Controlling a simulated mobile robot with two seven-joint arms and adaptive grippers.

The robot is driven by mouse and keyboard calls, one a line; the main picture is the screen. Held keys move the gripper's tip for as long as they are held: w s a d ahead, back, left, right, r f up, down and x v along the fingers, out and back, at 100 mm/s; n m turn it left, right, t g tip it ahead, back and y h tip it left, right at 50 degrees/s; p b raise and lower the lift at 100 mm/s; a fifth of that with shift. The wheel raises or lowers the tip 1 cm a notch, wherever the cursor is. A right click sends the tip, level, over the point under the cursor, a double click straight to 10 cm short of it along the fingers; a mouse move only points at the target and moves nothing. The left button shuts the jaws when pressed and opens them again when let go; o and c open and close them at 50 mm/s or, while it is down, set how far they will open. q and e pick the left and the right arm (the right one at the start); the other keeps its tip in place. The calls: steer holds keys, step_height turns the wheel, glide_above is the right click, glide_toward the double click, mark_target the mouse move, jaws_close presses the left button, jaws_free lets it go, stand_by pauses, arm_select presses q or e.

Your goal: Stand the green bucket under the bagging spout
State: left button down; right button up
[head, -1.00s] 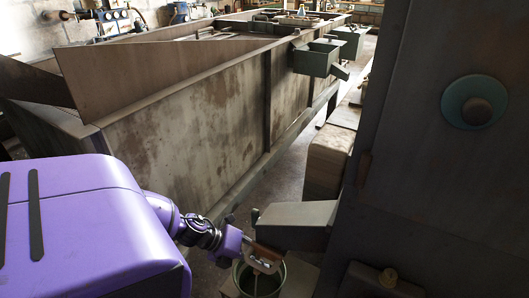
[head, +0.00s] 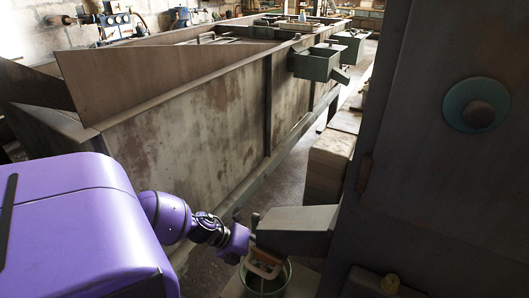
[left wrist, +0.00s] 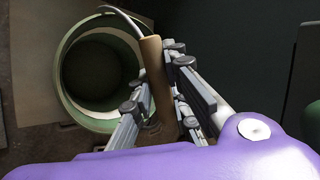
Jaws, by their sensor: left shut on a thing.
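The green bucket (head: 285,281) stands upright at the bottom of the head view, its lower part cut off by the picture edge. It also shows from above in the left wrist view (left wrist: 72,100), open and dark inside. My left gripper (head: 263,262) is shut on the bucket's brown handle grip (left wrist: 156,78), with a finger on each side, above the rim. The grey bagging spout (head: 297,231) juts left from the dark machine, just above and right of the gripper. The bucket's mouth lies below the spout's lower end in the head view. My right gripper is out of view.
The dark machine panel (head: 440,190) with a round teal-rimmed knob fills the right side. A long stained metal tank (head: 190,130) runs along the left and back. Pale blocks (head: 328,160) stand behind the spout. A narrow strip of floor (head: 285,190) is clear between.

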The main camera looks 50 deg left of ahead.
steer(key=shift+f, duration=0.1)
arm_select(q)
steer(key=c, duration=1.7)
jaws_free()
steer(key=p+v, duration=0.2)
steer(key=v, duration=1)
steer(key=shift+s+d+f+n+y, duration=0.95)
steer(key=shift+s+d+f+n, duration=0.95)
steer(key=shift+s+d+n, duration=2.05)
steer(key=shift+s+d+f+n+y, duration=1)
steer(key=shift+s+d+f+n, duration=0.95)
steer(key=shift+s+d+n, duration=1.95)
steer(key=shift+s+d+f+n+y, duration=0.95)
steer(key=shift+s+d+f+n, duration=1.45)
steer(key=shift+d+n, duration=2.55)
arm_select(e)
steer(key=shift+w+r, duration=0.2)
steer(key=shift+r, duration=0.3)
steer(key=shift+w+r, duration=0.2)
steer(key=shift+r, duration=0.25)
arm_select(q)
steer(key=shift+s+a+r+n, duration=0.45)
steer(key=shift+a+r+n, duration=0.05)
